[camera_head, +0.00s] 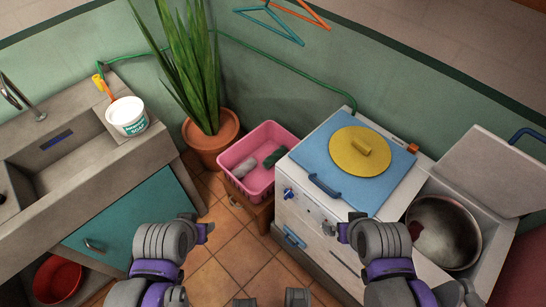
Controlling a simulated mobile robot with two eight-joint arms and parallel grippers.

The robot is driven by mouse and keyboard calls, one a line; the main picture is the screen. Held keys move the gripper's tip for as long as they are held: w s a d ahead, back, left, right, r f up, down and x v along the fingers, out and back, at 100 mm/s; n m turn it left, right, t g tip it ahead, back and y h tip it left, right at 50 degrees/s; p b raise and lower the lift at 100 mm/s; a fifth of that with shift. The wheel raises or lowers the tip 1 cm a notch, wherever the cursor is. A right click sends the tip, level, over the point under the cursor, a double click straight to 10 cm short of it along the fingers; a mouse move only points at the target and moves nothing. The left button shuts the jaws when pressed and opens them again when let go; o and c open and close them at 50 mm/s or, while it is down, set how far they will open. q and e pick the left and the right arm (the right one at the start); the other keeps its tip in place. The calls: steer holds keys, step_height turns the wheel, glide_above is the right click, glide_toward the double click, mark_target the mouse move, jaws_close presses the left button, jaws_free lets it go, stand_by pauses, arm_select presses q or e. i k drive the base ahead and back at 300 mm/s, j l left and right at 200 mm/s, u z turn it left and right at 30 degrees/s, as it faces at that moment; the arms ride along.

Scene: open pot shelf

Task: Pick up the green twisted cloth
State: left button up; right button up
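A dark green twisted cloth (274,157) lies in the pink basket (236,152) in the middle of the head view, against the basket's right side. A pale grey twisted cloth (244,167) lies to its left in the same basket. My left gripper (207,231) is below and left of the basket, apart from it. My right gripper (345,231) is below and right of the basket, in front of the white washing machine. Neither gripper touches a cloth. Their finger gaps are too small to make out.
The basket rests on a small wooden stool (262,214). A potted plant (207,143) stands at its left, and the white machine (319,212) with a blue top stands close at its right. A sink counter (103,170) fills the left. Tiled floor (235,262) is open between my arms.

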mark_target(268, 162)
steer(key=i+j, duration=0.25)
steer(key=j, duration=0.2)
steer(key=i+j+u, duration=0.1)
steer(key=i+j, duration=0.5)
steer(key=j, duration=0.25)
